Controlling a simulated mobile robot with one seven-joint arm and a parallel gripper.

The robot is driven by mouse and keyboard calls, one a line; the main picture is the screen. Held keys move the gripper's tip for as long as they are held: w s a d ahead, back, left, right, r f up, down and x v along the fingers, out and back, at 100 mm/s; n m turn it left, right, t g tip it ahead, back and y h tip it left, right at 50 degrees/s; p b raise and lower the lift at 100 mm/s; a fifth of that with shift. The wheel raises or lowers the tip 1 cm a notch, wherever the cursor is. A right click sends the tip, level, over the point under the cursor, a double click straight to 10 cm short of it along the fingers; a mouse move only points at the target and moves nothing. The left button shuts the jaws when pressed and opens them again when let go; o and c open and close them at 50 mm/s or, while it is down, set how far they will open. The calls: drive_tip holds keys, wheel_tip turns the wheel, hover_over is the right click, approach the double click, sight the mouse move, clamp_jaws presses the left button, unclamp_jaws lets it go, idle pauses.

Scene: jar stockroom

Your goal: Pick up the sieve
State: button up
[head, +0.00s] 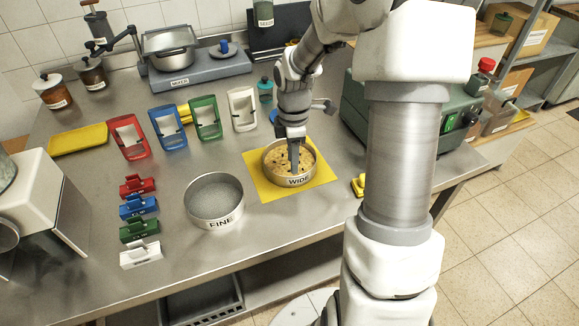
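Two round metal sieves are on the steel table. The sieve marked WIDE (299,181) stands on a yellow mat (263,190) and holds a yellowish content with dark bits. The sieve marked FINE (221,222) stands to its left on the bare table, with a grey mesh or fill inside. My gripper (294,168) points down at the WIDE sieve, its fingers over or inside the ring. One finger shape shows; the gap between the fingers is hidden, and I cannot tell whether they touch the sieve.
Red, blue, green and white frames (206,118) stand behind the sieves. Small coloured blocks (138,207) line up left of the FINE sieve. The front table edge is clear.

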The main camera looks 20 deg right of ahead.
sight(293, 177)
drive_tip(key=shift+f+b, duration=0.75)
drive_tip(key=shift+f, duration=2.75)
clamp_jaws()
drive_tip(key=shift+r, duration=0.1)
